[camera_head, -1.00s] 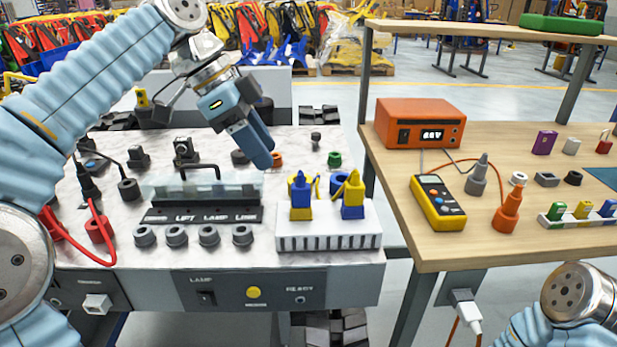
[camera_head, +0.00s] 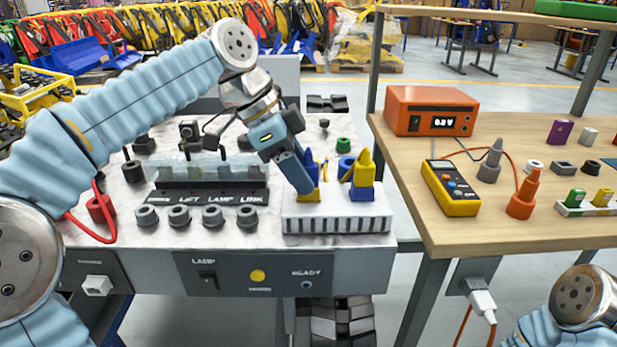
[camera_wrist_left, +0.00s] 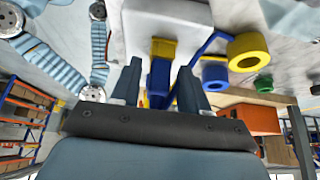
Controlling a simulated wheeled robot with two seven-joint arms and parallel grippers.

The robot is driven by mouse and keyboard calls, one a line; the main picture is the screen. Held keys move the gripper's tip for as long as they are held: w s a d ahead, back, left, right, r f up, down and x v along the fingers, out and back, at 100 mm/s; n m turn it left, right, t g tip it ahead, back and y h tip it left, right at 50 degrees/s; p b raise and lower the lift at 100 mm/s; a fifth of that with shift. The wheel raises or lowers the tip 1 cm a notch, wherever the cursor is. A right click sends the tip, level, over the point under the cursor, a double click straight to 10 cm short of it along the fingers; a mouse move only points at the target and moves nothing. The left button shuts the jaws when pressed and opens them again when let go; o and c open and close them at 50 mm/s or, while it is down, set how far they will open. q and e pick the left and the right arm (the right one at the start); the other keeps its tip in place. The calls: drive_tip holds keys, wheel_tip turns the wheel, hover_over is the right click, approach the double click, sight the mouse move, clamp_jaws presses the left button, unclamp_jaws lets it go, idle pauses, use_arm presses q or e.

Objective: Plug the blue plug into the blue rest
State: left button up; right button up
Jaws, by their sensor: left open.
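The blue plug (camera_head: 308,163) stands upright on a yellow base (camera_head: 312,195) at the left of the white block (camera_head: 338,224). My left gripper (camera_head: 302,186) points down at this plug from the left and partly covers it. In the left wrist view the open fingers (camera_wrist_left: 158,88) lie either side of the blue plug (camera_wrist_left: 158,75), with no clear grip on it. To its right, a yellow plug (camera_head: 364,170) stands over a blue base (camera_head: 362,194), which looks like the blue rest. My right gripper is out of view.
A blue ring (camera_head: 345,168) and a green ring (camera_head: 343,145) stand behind the block. Dark round sockets (camera_head: 213,217) line the front left. The wooden table (camera_head: 440,228) to the right holds a yellow meter (camera_head: 450,188) and an orange box (camera_head: 431,111).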

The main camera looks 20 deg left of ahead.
use_arm(q)
drive_tip(key=shift+c, duration=0.4)
clamp_jaws()
drive_tip(key=shift+r, duration=0.1)
drive_tip(key=shift+r+p, duration=1.4)
